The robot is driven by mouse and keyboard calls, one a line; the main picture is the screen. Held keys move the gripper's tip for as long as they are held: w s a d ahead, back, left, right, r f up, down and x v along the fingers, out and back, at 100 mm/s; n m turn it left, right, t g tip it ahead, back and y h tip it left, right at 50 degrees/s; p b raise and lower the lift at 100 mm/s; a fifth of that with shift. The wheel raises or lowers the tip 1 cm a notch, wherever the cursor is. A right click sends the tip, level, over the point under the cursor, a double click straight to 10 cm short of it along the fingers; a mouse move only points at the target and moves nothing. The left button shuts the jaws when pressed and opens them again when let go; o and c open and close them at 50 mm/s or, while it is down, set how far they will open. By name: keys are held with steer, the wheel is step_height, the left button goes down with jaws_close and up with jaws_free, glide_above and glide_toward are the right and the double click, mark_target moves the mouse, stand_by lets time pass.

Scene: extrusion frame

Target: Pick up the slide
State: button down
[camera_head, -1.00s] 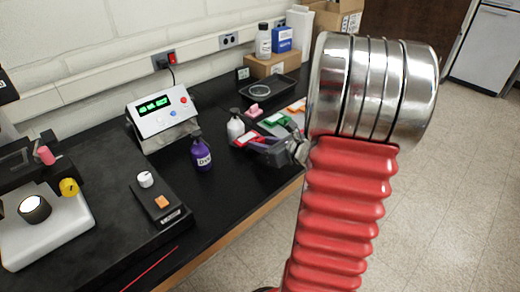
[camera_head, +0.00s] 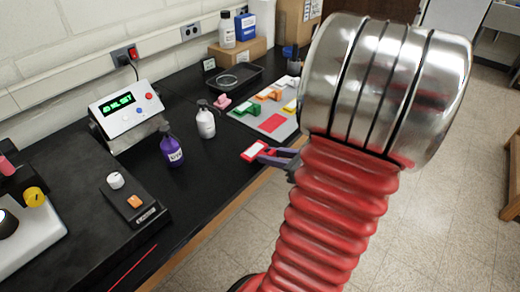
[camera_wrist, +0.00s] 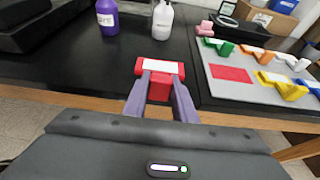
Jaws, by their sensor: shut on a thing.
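My gripper (camera_wrist: 161,84) is shut on a red slide piece (camera_wrist: 160,67) with a white top panel. Its two purple fingers are either side of the red stem below the panel in the wrist view. In the head view the slide piece (camera_head: 254,151) shows at the tips of my gripper (camera_head: 268,155), near the front edge of the black bench and left of the grey board. It appears raised above the bench. My arm hides part of the gripper in the head view.
The grey board (camera_wrist: 235,95) bears a red patch (camera_wrist: 231,74) and several coloured pieces. A purple bottle (camera_head: 172,147) and a white bottle (camera_head: 205,121) stand left of it. A digital box (camera_head: 127,110) and microscope (camera_head: 30,230) are farther left.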

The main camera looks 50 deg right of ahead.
steer(key=shift+s, duration=0.95)
steer(key=w+a, duration=0.1)
steer(key=w, duration=0.2)
steer(key=w+a+r+n+y, duration=0.1)
steer(key=w+a, duration=0.1)
steer(key=w, duration=0.2)
steer(key=w+a+r+n+y, duration=0.1)
steer(key=w, duration=0.3)
steer(key=shift+a+r, duration=0.15)
steer(key=shift+a, duration=0.05)
steer(key=shift+m, duration=0.3)
steer(key=w, duration=0.1)
steer(key=w+r, duration=0.1)
steer(key=w, duration=0.2)
steer(key=shift+d+r, duration=0.25)
steer(key=shift+d, duration=0.05)
steer(key=d, duration=0.1)
steer(key=d+m+h, duration=0.1)
steer(key=w+d+h, duration=0.1)
steer(key=shift+d+r+m, duration=0.15)
steer(key=shift+r+m, duration=0.15)
